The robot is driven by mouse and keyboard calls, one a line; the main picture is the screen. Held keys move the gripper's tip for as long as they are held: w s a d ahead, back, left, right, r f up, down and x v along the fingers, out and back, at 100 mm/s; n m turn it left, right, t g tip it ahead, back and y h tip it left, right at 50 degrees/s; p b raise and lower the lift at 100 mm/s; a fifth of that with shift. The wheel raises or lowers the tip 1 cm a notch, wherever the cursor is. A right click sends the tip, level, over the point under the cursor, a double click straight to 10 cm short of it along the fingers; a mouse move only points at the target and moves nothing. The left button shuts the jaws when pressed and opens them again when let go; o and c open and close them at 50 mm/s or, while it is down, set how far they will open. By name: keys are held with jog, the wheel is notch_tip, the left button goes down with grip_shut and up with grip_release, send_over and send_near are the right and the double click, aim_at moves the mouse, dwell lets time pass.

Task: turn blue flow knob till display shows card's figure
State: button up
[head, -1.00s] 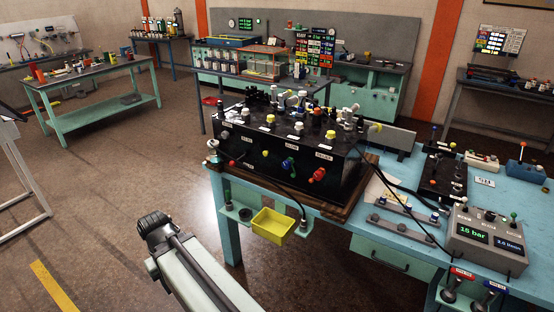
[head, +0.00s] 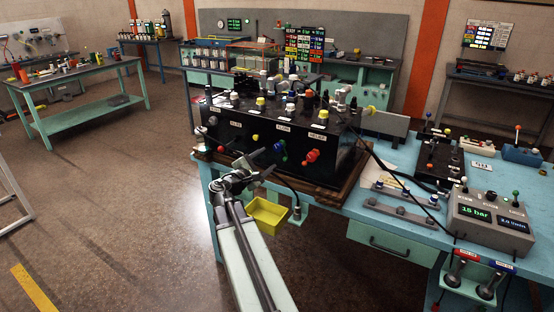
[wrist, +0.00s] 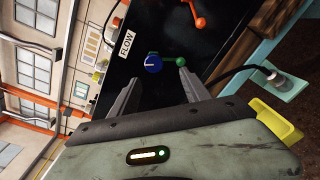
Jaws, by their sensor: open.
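The blue flow knob (head: 279,146) is on the front face of the black valve box (head: 330,165), under a FLOW label. In the wrist view the knob (wrist: 153,64) has a pale pointer line, and a green-tipped lever (wrist: 180,61) sticks out beside it. My gripper (head: 254,170) is open in front of the box, to the left of the knob in the head view. In the wrist view its two fingers (wrist: 160,76) point toward the knob, apart from it. The grey display unit (head: 492,219) shows 15 bar and a small l/min figure that is hard to read. A pale card (head: 386,177) lies behind the clamp bars, its writing unreadable.
A red knob (head: 311,156) sits right of the blue one. A yellow bin (head: 268,214) hangs below the bench edge. A black hose (head: 390,175) runs across the bench to the right.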

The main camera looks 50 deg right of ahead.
aim_at(277, 149)
jog(key=shift+n, duration=0.5)
jog(key=x, duration=0.3)
jog(key=r+x, duration=0.1)
jog(key=x, duration=0.4)
jog(key=shift+d+r, duration=0.2)
jog(key=shift+d, duration=0.2)
grip_shut()
jog(key=shift+m, duration=0.4)
jog(key=m, duration=0.3)
jog(key=shift+m, duration=0.3)
jog(key=shift+f+m, duration=0.1)
jog(key=shift+m, duration=2.1)
jog(key=shift+a, duration=0.1)
